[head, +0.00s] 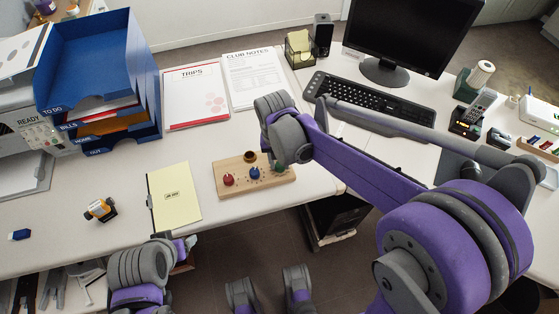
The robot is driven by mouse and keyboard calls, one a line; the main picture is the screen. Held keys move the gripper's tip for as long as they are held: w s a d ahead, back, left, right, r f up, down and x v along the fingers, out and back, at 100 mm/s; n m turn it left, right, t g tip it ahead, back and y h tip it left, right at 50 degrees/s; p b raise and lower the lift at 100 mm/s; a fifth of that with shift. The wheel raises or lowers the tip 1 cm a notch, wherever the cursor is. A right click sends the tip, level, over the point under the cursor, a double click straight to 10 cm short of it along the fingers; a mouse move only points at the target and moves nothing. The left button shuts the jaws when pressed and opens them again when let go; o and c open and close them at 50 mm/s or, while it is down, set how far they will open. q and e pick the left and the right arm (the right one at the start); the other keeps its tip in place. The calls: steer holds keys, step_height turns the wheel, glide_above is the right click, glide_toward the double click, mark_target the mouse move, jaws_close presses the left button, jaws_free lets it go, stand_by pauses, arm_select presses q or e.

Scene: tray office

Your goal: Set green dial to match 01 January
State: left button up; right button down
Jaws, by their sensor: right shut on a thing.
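A wooden board (243,189) lies near the desk's front edge, with a red dial (229,180), a blue dial (255,173) and a green dial (278,168) in a row. Small marks surround the dials but are too small to read. My right gripper (281,160) reaches down over the board's right end and is shut on the green dial, partly hiding it. My left arm's wrist shows at the lower left, below the desk edge; its gripper (184,250) is mostly hidden and its fingers are unclear.
A yellow folder (174,195) lies left of the board; papers (196,95) lie behind. Blue stacked trays (148,85) stand at the left. A keyboard (370,98) and monitor (405,35) are at the back right.

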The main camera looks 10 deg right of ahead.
mark_target(278, 166)
steer(key=shift+n, duration=1.2)
steer(key=c, duration=0.5)
jaws_free()
steer(key=shift+c, duration=0.2)
step_height(278, 166, up, 11)
steer(key=p, duration=0.1)
steer(key=shift+a+p, duration=0.25)
steer(key=shift+p, duration=0.1)
steer(key=shift+f, duration=0.1)
